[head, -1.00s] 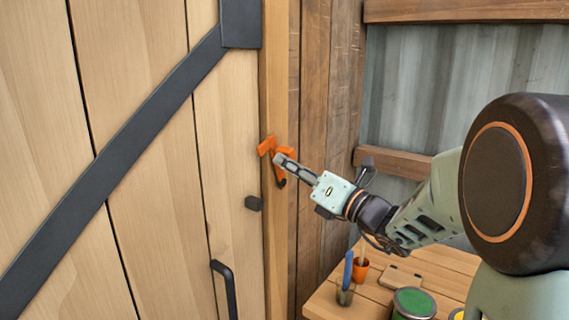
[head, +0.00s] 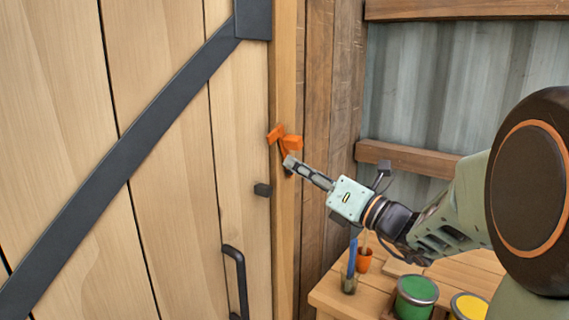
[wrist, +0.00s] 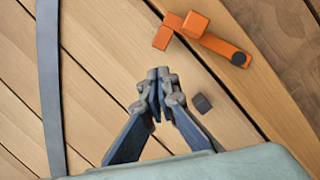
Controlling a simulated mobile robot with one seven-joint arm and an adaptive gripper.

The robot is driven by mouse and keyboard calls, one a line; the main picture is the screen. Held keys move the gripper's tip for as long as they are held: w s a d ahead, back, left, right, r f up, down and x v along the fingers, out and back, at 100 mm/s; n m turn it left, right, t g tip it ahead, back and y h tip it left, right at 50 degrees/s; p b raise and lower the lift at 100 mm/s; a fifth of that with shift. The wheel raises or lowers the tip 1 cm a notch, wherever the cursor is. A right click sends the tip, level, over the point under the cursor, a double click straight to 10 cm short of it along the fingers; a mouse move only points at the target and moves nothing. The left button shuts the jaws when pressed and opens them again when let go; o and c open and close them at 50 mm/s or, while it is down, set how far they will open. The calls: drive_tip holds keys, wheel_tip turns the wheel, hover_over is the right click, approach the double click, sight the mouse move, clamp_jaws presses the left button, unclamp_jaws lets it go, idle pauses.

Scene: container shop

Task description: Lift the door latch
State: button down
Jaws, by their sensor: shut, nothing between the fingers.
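The orange door latch (head: 281,139) is on the wooden door frame beside the plank door (head: 165,150). Its bar stands upright, tilted slightly toward the door, with a block-shaped knob near the top and a dark pivot at the bottom. In the wrist view the latch (wrist: 220,46) shows whole, beyond my fingertips. A dark catch block (head: 263,189) on the door sits below and left of the bar, clear of it; it also shows in the wrist view (wrist: 202,103). My gripper (head: 290,162) is shut and empty, in front of the lower bar in the head view. The wrist view (wrist: 158,86) shows it apart from the latch.
A black door handle (head: 238,280) is lower on the door, and a dark diagonal brace (head: 120,155) crosses it. At lower right, a wooden bench (head: 330,297) holds a green tin (head: 417,292), a yellow tin (head: 469,305) and an orange pot (head: 363,260).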

drive_tip(key=v, duration=0.5)
drive_tip(key=shift+s+d+r+b, duration=0.15)
drive_tip(key=shift+s+r+b, duration=0.05)
drive_tip(key=shift+s+b, duration=0.25)
